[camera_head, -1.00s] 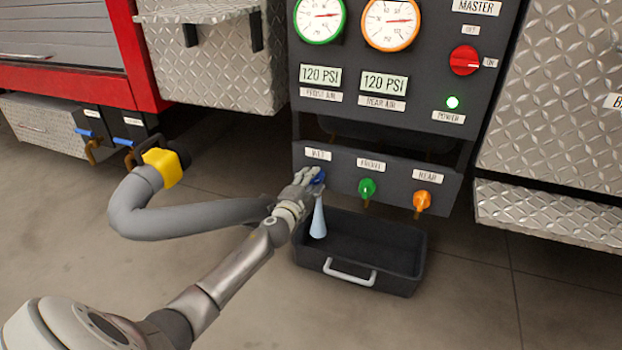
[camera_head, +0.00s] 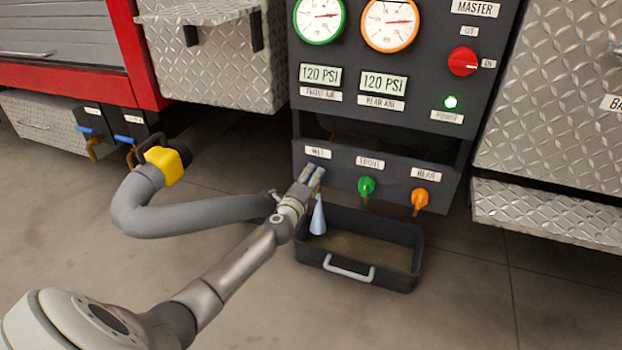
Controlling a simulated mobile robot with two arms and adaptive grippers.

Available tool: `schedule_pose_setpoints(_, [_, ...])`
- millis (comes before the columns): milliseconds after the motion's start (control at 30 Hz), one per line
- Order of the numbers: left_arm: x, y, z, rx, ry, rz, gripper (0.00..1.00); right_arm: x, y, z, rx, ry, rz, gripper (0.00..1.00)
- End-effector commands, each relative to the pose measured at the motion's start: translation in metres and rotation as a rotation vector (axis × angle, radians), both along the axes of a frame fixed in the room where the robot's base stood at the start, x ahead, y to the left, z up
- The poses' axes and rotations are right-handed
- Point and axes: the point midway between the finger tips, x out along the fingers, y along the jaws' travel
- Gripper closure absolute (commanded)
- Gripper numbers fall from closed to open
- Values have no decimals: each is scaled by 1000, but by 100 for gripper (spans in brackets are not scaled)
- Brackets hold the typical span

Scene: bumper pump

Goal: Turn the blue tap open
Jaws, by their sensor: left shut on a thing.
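My left gripper (camera_head: 313,176) is at the left end of the lower panel, just under the WET label (camera_head: 318,152). It is shut on the blue tap, which its fingers almost wholly hide. A pale blue cone-shaped stream (camera_head: 318,217) comes down from under the tap toward the black tray (camera_head: 402,284). The tray has brownish liquid across its bottom. My right gripper is not in view.
A green tap (camera_head: 366,187) and an orange tap (camera_head: 421,198) sit to the right on the same panel. A grey hose with a yellow coupling (camera_head: 165,165) curves behind my left arm. Two blue-handled valves hang at the far left. Open floor lies in front.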

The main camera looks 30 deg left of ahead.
Motion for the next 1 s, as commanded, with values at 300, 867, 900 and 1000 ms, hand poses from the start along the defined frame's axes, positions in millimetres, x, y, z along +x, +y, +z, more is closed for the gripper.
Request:
schedule_pose_setpoints(300, [0,-1,-1,8,4,-2,86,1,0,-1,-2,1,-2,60])
schedule_pose_setpoints(867, [0,0,0,7,2,0,41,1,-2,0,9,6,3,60])
schedule_pose_setpoints(900, [-1,0,0,7,3,0,41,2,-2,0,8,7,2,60])
schedule_pose_setpoints(1000, [-6,-1,0,8,2,-1,41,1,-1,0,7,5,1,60])
